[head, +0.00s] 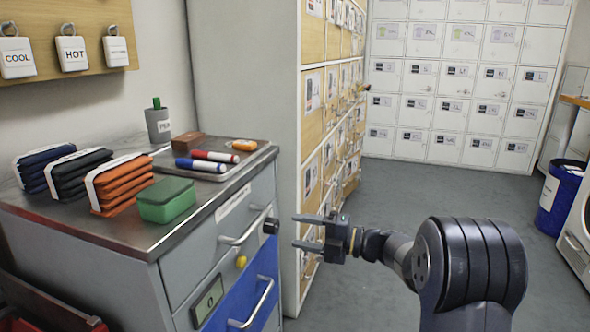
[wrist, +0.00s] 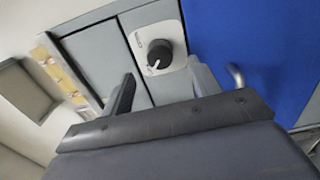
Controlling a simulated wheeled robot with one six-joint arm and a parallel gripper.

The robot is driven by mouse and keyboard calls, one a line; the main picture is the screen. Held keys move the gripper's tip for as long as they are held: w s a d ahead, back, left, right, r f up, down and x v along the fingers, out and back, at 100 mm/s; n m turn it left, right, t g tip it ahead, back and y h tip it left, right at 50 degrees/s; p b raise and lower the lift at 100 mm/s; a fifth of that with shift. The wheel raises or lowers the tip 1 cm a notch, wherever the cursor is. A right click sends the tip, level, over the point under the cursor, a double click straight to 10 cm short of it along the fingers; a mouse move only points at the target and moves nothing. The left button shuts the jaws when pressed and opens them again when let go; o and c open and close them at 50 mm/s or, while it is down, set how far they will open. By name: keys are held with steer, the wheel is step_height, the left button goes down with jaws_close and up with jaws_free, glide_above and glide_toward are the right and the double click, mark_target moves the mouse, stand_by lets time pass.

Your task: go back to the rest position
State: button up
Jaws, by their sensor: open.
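My gripper (head: 308,232) is open and empty. It is held out to the left, in front of the right end of the metal cabinet (head: 187,267). A black knob (head: 270,226) on the cabinet is just left of my fingertips in the head view. In the wrist view the black knob (wrist: 159,54), with a white mark on it, shows beyond and between my two fingers. My gripper looks apart from the knob, though the exact gap is hard to tell. My arm reaches in from the lower right of the head view.
On the cabinet top are folded cloth stacks (head: 122,184), a green box (head: 167,200), a tray (head: 236,168) with markers, and a pen cup (head: 158,125). Drawer handles (head: 251,304) stick out in front. Tall lockers (head: 312,150) stand behind my gripper. Open floor (head: 400,195) lies to the right, with a blue bin (head: 557,200).

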mark_target(278, 227)
steer(key=b+x, duration=0.1)
steer(key=x, duration=0.5)
steer(key=shift+a, duration=0.2)
steer(key=shift+d+r, duration=0.1)
